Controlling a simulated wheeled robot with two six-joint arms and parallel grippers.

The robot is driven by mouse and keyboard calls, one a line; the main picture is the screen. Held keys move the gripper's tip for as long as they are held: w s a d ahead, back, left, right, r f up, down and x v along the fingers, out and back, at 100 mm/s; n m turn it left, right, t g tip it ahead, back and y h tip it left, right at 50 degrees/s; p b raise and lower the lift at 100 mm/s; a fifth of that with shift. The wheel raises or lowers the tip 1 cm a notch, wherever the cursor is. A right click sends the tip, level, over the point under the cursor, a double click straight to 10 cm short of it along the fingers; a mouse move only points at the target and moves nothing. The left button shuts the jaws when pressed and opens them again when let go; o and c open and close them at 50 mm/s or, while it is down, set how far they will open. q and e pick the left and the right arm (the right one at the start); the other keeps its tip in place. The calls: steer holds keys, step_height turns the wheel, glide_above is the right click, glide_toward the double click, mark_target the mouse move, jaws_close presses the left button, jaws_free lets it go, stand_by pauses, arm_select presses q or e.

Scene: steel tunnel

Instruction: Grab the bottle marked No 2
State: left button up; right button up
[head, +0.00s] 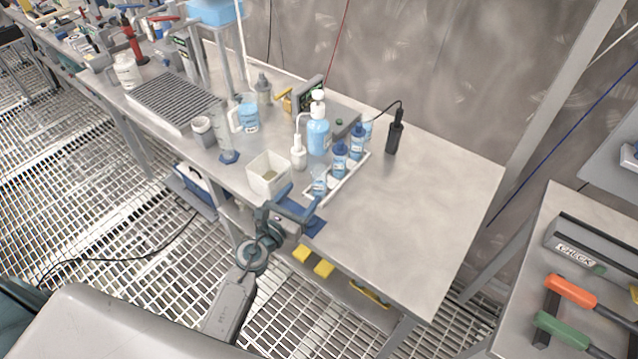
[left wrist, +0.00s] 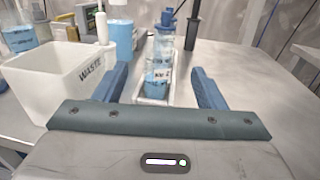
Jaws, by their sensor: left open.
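Several small bottles with blue liquid stand upright in a row in a white tray (head: 350,178). The nearest bottle (head: 319,183) looks clear and uncapped; behind it are a blue-capped bottle (head: 340,160) and another blue-capped bottle (head: 357,143). I cannot read which is marked No 2. My left gripper (head: 301,203) is open, at the table's front edge just before the row. In the left wrist view the nearest bottle (left wrist: 158,80) shows beyond and between the spread blue fingers, apart from them. My right gripper is not in view.
A white waste bin (head: 267,174) stands close left of the gripper. A pump bottle (head: 318,135) and a white squeeze bottle (head: 298,153) stand left of the row. A black handheld device (head: 395,135) stands behind. The table's right part is clear.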

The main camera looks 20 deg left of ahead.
mark_target(315, 175)
arm_select(q)
steer(key=x, duration=0.3)
steer(key=shift+w, duration=0.25)
steer(key=x, duration=0.2)
steer(key=p+x, duration=0.1)
steer(key=x, duration=0.2)
steer(key=shift+a+r, duration=0.1)
steer(key=shift+r, duration=0.15)
steer(key=shift+w+f, duration=0.1)
steer(key=shift+w, duration=0.1)
steer(key=shift+s, duration=0.1)
steer(key=shift+c, duration=0.8)
steer(key=c, duration=1.2)
